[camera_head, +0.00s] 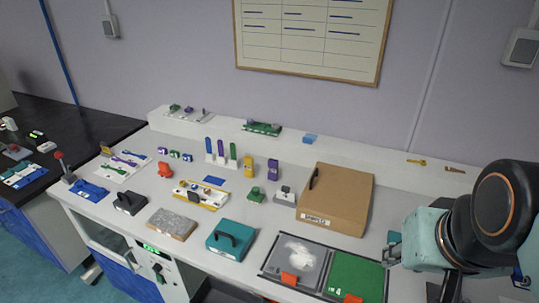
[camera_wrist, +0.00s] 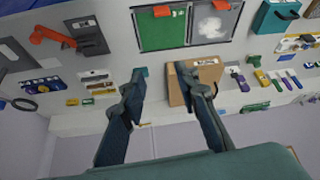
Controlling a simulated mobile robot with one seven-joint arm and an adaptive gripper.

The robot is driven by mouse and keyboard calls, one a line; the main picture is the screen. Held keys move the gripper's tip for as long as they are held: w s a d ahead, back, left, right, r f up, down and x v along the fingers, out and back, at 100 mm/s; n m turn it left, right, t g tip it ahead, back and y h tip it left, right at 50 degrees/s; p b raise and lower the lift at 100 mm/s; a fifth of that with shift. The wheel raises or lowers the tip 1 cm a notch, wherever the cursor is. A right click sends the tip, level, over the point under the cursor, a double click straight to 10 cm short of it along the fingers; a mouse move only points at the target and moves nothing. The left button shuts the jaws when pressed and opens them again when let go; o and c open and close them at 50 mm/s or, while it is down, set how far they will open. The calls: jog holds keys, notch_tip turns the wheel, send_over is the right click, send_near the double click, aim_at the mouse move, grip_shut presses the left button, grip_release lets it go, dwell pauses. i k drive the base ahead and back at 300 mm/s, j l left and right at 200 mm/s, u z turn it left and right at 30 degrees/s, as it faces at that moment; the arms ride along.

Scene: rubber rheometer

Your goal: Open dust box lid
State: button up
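A tan box (camera_head: 338,198) with a flat closed top, a black handle at its left edge and a white label on its front stands on the bench, right of centre. I take it for the dust box, but its label is too small to read. It also shows in the wrist view (camera_wrist: 207,76), partly hidden by a finger. My gripper (camera_wrist: 161,72) is open and empty, its fingers spread above the bench. In the head view my gripper (camera_head: 394,249) is to the right of the tan box and apart from it, partly hidden by my arm.
A tray with a grey panel bearing white powder (camera_head: 299,252) and a green panel (camera_head: 357,277) lies in front of the tan box. A teal box (camera_head: 231,240) with a black handle stands left of it. Small tools crowd the left half. A wall board (camera_head: 313,40) hangs behind.

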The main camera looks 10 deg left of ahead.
aim_at(231, 237)
jog(key=l+u, duration=0.1)
jog(key=u, duration=1.05)
jog(key=i+j+z, duration=0.1)
jog(key=j+z, duration=0.2)
jog(key=i+j+z, duration=0.1)
jog(key=j+z, duration=0.25)
jog(key=k+z, duration=0.15)
jog(key=k, duration=0.2)
jog(key=i+j, duration=0.2)
jog(key=i, duration=0.15)
